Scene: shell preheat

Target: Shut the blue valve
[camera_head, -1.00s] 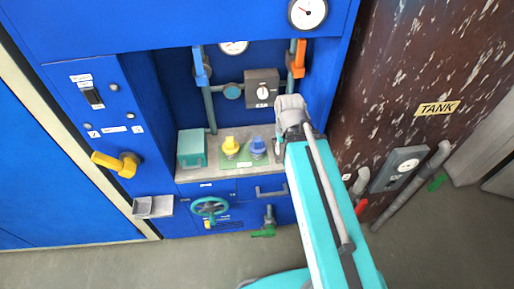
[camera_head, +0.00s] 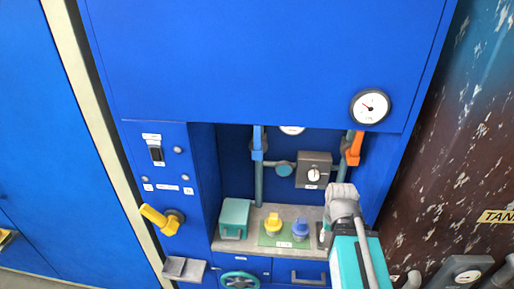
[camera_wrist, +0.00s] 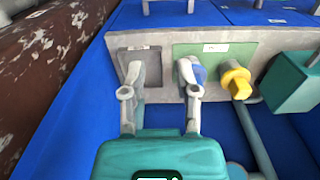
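A blue lever handle (camera_head: 257,143) sits on the left vertical pipe in the cabinet recess, in line with the pipe. It does not show in the wrist view. An orange lever (camera_head: 354,148) sits on the right pipe. My gripper (camera_wrist: 158,74) is open, with nothing between its fingers. It hangs over the right end of the grey shelf (camera_head: 230,245). In the wrist view one finger partly covers a blue knob (camera_wrist: 201,74), which also shows in the head view (camera_head: 300,229). I cannot tell whether they touch.
A yellow knob (camera_head: 272,225) stands beside the blue knob on a green plate (camera_head: 263,240). A teal box (camera_head: 235,216) stands at the shelf's left end. A grey dial box (camera_head: 314,170) is between the pipes. A rusty tank (camera_head: 470,140) stands at the right.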

